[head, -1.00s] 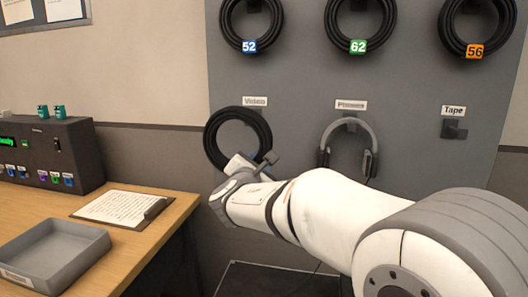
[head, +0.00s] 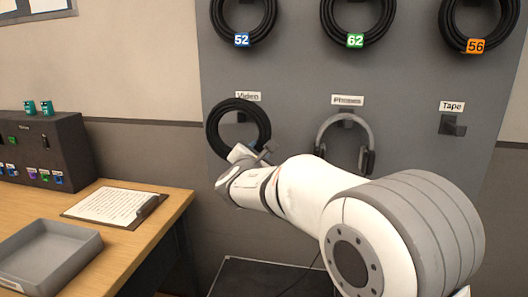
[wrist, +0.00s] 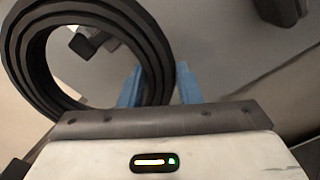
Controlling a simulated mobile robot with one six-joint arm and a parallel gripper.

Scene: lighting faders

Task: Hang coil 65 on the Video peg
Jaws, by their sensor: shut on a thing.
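A black coil (head: 213,130) is in my gripper (head: 257,150), in front of the panel just below the Video label (head: 248,96). No number tag shows on it, so I cannot read which coil it is. In the wrist view the coil (wrist: 150,55) is a thick ring, and my gripper's blue fingers (wrist: 158,85) are shut on its side. The Video peg (wrist: 88,42) shows through the ring's opening. I cannot tell whether the coil touches or rests on the peg.
Coils 52 (head: 241,40), 62 (head: 355,40) and 56 (head: 475,46) hang above. Headphones (head: 367,128) hang at right on the Phones peg. The Tape peg (head: 452,125) is empty. A desk with a grey tray (head: 60,232) and clipboard (head: 115,205) stands at left.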

